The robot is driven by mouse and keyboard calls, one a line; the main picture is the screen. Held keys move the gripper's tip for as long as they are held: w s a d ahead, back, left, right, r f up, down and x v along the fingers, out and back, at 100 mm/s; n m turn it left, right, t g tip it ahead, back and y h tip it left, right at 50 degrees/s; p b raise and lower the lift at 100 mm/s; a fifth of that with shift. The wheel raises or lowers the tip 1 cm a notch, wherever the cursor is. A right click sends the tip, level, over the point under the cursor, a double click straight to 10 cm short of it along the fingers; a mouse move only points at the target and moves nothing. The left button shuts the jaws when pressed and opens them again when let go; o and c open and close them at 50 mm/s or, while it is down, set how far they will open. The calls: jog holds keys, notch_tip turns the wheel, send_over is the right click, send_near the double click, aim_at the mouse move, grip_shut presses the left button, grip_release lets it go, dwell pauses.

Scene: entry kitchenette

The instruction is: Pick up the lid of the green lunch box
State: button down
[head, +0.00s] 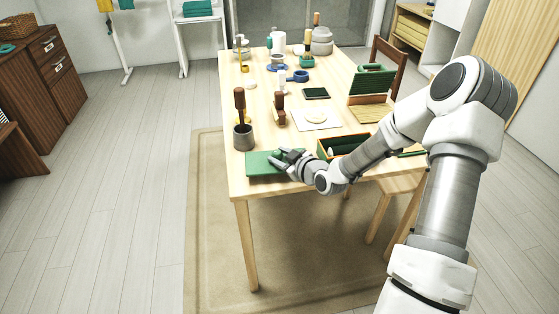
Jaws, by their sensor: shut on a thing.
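A flat green lid (258,168) is at the near left corner of the table. My gripper (279,158) reaches in from the right and is shut on the lid's right part, hiding some of it. The lid looks level; I cannot tell whether it touches the table. A green box with an orange-brown rim (327,142) stands open just right of my gripper, partly hidden behind my arm. It looks like the lunch box, with something pale inside.
A grey pot with brown-handled tools (243,139) stands close behind the lid. A white sheet (316,119), a dark tablet-like item (315,94) and a green-backed wooden stand (371,88) lie farther back. The table's front edge (290,190) is near. Floor to the left is clear.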

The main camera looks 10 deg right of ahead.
jog(key=d+r+p, duration=0.4)
jog(key=d+r, duration=0.4)
jog(key=d, duration=0.3)
jog(key=s+a+r+m+t+h, duration=0.1)
jog(key=a+r+m+h, duration=0.3)
jog(key=a+r, duration=0.6)
jog(key=shift+s+a+r+h, duration=0.15)
jog(key=shift+a+r+h, duration=0.05)
jog(key=shift+a+h, duration=0.45)
